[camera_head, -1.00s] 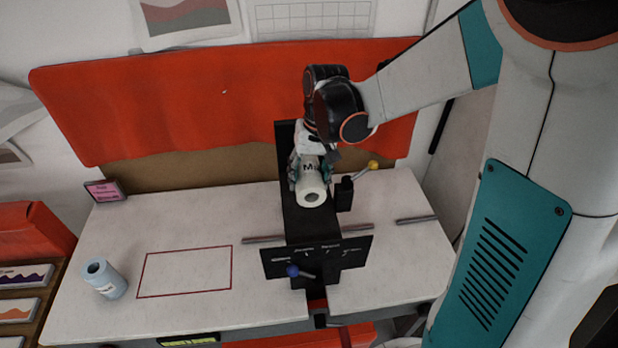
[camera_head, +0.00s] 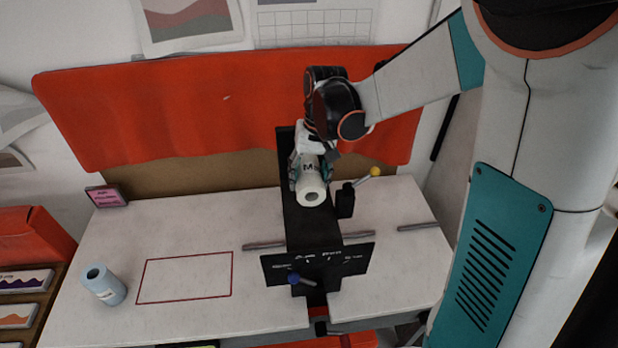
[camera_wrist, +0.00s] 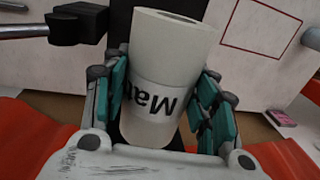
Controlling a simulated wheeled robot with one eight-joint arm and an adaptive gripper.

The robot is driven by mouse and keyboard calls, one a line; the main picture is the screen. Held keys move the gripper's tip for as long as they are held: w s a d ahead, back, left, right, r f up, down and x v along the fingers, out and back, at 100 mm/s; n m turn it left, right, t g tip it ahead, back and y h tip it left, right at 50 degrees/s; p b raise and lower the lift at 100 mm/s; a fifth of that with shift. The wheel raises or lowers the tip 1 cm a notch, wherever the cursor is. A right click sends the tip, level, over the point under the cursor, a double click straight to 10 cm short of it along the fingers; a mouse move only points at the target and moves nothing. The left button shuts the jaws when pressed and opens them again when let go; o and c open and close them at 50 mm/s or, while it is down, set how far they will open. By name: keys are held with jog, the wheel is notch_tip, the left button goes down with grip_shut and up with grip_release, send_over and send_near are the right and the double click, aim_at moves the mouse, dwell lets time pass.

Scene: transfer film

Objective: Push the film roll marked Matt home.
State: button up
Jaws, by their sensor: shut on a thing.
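The white film roll marked Matt (camera_head: 312,188) is between the fingers of my gripper (camera_head: 311,170), over the black bed of the machine. In the wrist view the Matt roll (camera_wrist: 165,62) fills the space between the teal finger pads of my gripper (camera_wrist: 162,105), and its label reads upside down. My gripper is shut on it from the back. The black machine (camera_head: 297,222) has a front plate with small white lettering, partly too small to read. I cannot tell whether the roll rests on the bed or is held just above it.
A light blue roll (camera_head: 104,284) stands at the left of the white table (camera_head: 190,225), left of an empty red-outlined rectangle (camera_head: 185,277). A yellow-knobbed lever (camera_head: 362,178) stands right of the roll. A blue knob (camera_head: 294,279) is at the machine's front. A pink sign (camera_head: 107,197) stands at the back left.

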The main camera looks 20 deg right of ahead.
aim_at(308, 157)
jog(key=shift+w+d+b, duration=0.15)
jog(key=shift+w+d, duration=0.05)
jog(key=shift+w, duration=0.85)
jog(key=shift+w+d+b, duration=0.15)
jog(key=shift+w+d, duration=0.05)
jog(key=shift+w, duration=0.85)
jog(key=o, duration=1.5)
jog(key=shift+r, duration=0.1)
jog(key=r, duration=0.4)
jog(key=d+r, duration=0.1)
jog(key=r, duration=0.6)
jog(key=shift+s+d+r, duration=0.1)
jog(key=shift+d+r, duration=0.2)
jog(key=shift+r, duration=0.05)
